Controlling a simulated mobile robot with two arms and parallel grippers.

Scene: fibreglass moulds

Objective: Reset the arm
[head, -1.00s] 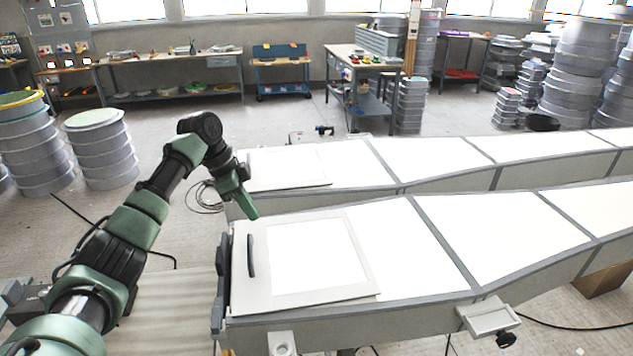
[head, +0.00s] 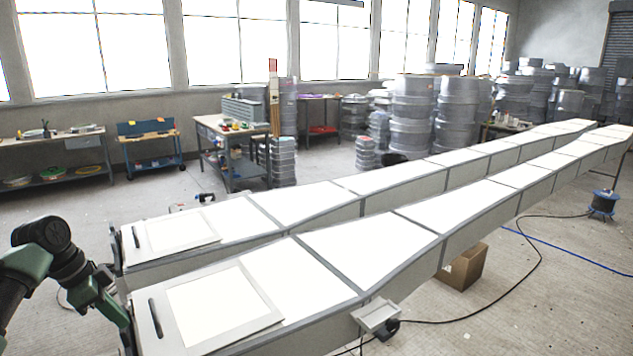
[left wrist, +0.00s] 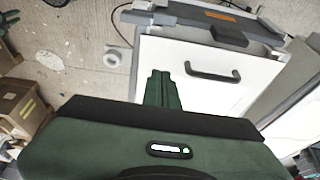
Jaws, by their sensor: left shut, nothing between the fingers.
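My left arm comes in from the left edge of the head view, dark green and black, bent at the elbow. Its gripper (head: 127,340) points down beside the left end of the near mould, partly cut off by the lower frame edge. In the left wrist view the green fingers (left wrist: 161,88) are together and hold nothing. They show in front of a white panel (left wrist: 207,85) with a dark handle (left wrist: 212,73). I cannot tell whether they touch it. My right gripper is in neither view.
Two long pale moulds run to the far right: the near one (head: 370,245) and the far one (head: 300,200). A cardboard box (head: 464,266) sits under the near mould. A cable reel (head: 603,203) stands at right. Open floor lies at lower right.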

